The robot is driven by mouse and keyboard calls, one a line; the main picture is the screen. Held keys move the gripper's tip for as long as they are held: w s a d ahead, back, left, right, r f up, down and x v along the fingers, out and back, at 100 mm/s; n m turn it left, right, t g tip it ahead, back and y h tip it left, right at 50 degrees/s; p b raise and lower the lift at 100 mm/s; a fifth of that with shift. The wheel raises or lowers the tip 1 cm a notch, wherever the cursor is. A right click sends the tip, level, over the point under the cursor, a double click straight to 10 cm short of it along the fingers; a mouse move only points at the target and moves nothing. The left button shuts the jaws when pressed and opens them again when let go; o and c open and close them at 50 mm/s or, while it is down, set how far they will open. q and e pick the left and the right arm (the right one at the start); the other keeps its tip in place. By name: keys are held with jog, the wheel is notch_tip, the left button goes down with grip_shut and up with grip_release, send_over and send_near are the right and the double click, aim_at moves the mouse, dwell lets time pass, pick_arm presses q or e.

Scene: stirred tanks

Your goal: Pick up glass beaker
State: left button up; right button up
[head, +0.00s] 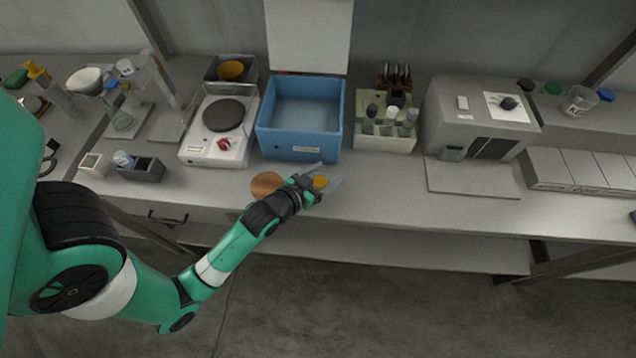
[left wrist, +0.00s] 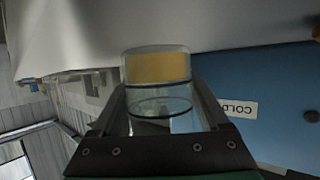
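The glass beaker (left wrist: 158,68) with orange-yellow contents sits between the fingers of my left gripper (left wrist: 162,95) in the left wrist view. The fingers lie close along both its sides and look shut on it. In the head view my left gripper (head: 322,178) is over the front part of the bench, with the orange of the beaker (head: 320,183) showing between its fingers. Whether the beaker touches the bench or is lifted cannot be told. My right gripper is not in view.
A blue bin (head: 300,150) stands just behind my left gripper; its label shows in the left wrist view (left wrist: 238,107). A copper-coloured disc (head: 267,184) lies left of the gripper. A hot plate (head: 208,150), bottle rack (head: 384,143) and grey machine (head: 455,125) line the bench (head: 385,185).

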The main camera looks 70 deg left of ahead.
pick_arm(q)
jog(key=c, duration=1.2)
jog(key=shift+r, duration=0.1)
jog(key=shift+r+p, duration=0.45)
jog(key=shift+r, duration=0.2)
jog(key=r+p, duration=0.1)
jog(key=d+r+p, duration=0.1)
jog(key=r, duration=0.1)
jog(key=s+d+r, duration=0.1)
jog(key=r, duration=0.1)
jog(key=shift+p, duration=0.4)
jog(key=s+d+r+p, duration=0.2)
jog(key=d+p, duration=0.1)
jog(key=p, duration=0.1)
jog(key=s+d+r+p, duration=0.2)
jog(key=d+p, duration=0.1)
jog(key=p, duration=0.1)
jog(key=s+d+r+p, duration=0.2)
jog(key=s+d+p, duration=0.1)
jog(key=p, duration=0.1)
jog(key=shift+d+r, duration=0.2)
jog(key=shift+r, duration=0.1)
jog(key=shift+a, duration=0.1)
